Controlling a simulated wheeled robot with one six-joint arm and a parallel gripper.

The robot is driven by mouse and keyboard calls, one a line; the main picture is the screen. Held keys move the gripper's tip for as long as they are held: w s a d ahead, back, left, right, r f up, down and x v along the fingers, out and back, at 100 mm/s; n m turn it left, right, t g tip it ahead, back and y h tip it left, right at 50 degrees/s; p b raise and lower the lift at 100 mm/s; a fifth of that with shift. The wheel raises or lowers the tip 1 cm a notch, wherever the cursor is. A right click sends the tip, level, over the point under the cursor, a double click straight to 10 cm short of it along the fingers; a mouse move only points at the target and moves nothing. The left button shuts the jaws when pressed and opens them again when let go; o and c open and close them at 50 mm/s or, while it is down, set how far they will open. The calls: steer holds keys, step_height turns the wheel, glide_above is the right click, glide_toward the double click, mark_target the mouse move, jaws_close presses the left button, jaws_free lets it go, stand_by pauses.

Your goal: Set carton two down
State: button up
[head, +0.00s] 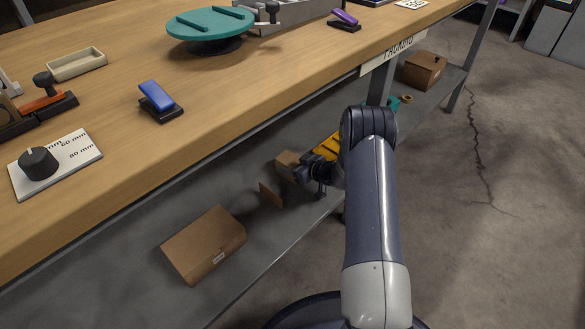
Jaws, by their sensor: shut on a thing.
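My gripper (306,174) reaches over the grey lower shelf under the bench and is shut on a small brown carton (287,164). The carton is at the gripper's left side and partly hidden by it. I cannot tell whether its underside touches the shelf, and no number on it can be read. A larger brown carton (203,246) with a small white label lies on the lower shelf (250,262), nearer and to the left. A third brown carton (424,70) stands at the far right end of the shelf.
A thin brown panel (270,194) stands just in front of the held carton. A yellow object (328,147) is behind my gripper. The wooden bench top (215,90) overhangs the shelf, with a "PACKING" sign (393,52) on its edge. Shelf between the panel and the labelled carton is bare.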

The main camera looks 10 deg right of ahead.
steer(key=shift+r, duration=0.1)
steer(key=o, duration=0.6)
steer(key=shift+f, duration=0.2)
steer(key=shift+c, duration=0.2)
steer(key=o, duration=0.6)
steer(key=shift+o, duration=0.2)
steer(key=shift+r, duration=0.3)
steer(key=p+v, duration=0.4)
steer(key=v, duration=0.8)
steer(key=shift+d+f, duration=0.1)
steer(key=shift+f, duration=0.1)
steer(key=shift+w+f, duration=0.1)
